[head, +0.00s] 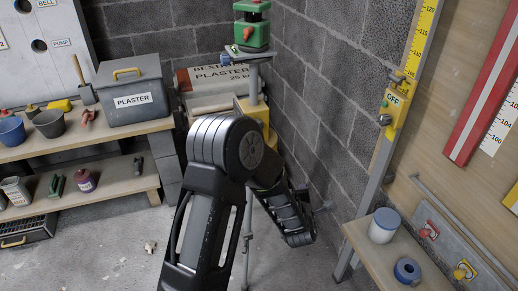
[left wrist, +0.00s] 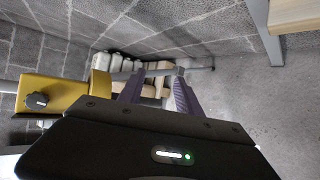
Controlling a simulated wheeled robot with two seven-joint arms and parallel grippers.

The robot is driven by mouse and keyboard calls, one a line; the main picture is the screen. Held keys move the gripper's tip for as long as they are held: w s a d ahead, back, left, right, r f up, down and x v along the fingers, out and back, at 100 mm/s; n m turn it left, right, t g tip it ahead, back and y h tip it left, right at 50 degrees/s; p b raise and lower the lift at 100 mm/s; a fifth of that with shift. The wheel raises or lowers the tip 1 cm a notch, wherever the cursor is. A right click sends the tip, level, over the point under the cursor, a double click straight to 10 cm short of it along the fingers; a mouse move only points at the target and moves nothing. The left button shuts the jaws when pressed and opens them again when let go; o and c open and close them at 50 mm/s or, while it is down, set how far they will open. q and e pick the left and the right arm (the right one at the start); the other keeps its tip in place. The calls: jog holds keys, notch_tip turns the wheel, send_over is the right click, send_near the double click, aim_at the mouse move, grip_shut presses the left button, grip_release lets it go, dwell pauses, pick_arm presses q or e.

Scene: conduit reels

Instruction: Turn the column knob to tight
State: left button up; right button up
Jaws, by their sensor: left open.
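A yellow block (left wrist: 62,95) at the left of the left wrist view carries a dark round knob (left wrist: 38,100) with a short pale mark. No tight label is readable there. In the head view, a yellow block (head: 264,117) on the tripod column (head: 254,84) shows partly behind my arm; its knob is hidden. My left gripper (left wrist: 157,90) is open and empty, its two fingers apart, with the block and knob to the left of them and not between them. My right gripper is in neither view.
A green instrument (head: 251,28) tops the column near the block walls. A yellow unit marked OFF (head: 396,101) sits on the measuring rail at right. Shelves with a plaster box (head: 133,100) stand left.

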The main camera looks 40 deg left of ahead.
pick_arm(q)
jog(key=a+r+n+y+b, duration=0.6)
jog(key=a+r+n+y, duration=0.4)
jog(key=n, duration=1)
jog(key=a+r, duration=0.4)
jog(key=shift+w+a+r+n+g, duration=0.15)
jog(key=shift+a+r+n+g, duration=0.15)
jog(key=shift+n+g, duration=0.1)
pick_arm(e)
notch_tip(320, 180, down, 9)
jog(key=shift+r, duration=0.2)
pick_arm(q)
jog(key=x, duration=0.7)
jog(key=shift+w+a, duration=0.25)
jog(key=shift+a, duration=0.1)
jog(key=shift+f, duration=0.1)
jog(key=shift+c, duration=0.5)
grip_shut()
